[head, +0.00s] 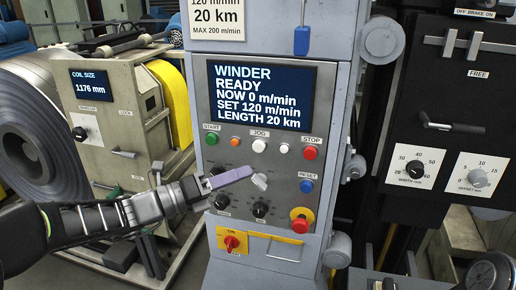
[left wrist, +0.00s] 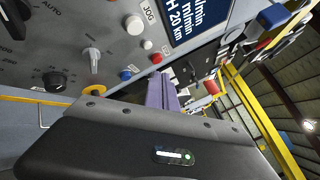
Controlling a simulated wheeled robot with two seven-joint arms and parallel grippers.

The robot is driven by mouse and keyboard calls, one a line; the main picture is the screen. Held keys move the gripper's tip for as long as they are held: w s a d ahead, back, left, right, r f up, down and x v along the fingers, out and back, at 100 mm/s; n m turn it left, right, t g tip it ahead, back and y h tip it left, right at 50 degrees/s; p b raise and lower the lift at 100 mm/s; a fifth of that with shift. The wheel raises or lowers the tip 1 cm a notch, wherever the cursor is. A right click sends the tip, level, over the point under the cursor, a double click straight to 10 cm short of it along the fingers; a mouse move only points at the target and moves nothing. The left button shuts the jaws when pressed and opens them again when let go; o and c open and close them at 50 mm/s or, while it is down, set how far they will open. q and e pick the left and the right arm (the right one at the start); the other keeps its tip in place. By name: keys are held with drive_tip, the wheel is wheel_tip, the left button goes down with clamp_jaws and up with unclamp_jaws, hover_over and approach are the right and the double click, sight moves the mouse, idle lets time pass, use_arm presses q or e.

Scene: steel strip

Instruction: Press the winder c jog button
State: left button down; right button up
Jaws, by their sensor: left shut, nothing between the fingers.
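The winder panel (head: 222,160) faces me, with a screen (head: 262,95) reading WINDER READY, 0 m/min. The white jog button (head: 259,146) sits under the JOG label (head: 259,133). My left gripper (head: 246,172) is shut and empty, its purple fingers in front of the panel, below the jog button and beside a grey selector knob (head: 260,181). In the left wrist view the shut fingers (left wrist: 162,92) point toward the panel, and the white jog button (left wrist: 134,25) shows by the JOG label. I cannot tell the exact gap to the panel. My right gripper is out of view.
Close by are a green start button (head: 211,139), an orange button (head: 235,141), a second white button (head: 284,148), a red stop button (head: 310,153), a blue reset button (head: 306,186) and a red emergency stop (head: 300,224). A steel coil (head: 40,125) stands at left.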

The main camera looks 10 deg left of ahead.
sight(263, 148)
use_arm(q)
drive_tip(key=shift+w+d+p, duration=0.15)
drive_tip(key=shift+w+p, duration=0.05)
drive_tip(key=shift+w, duration=1.75)
drive_tip(key=shift+w+d+p, duration=0.1)
drive_tip(key=shift+w+p, duration=0.05)
drive_tip(key=shift+w, duration=1.8)
drive_tip(key=shift+w, duration=0.1)
drive_tip(key=shift+w+p, duration=0.3)
drive_tip(key=shift+p, duration=0.05)
drive_tip(key=shift+w+p, duration=0.4)
drive_tip(key=shift+w, duration=0.25)
drive_tip(key=shift+s, duration=1.05)
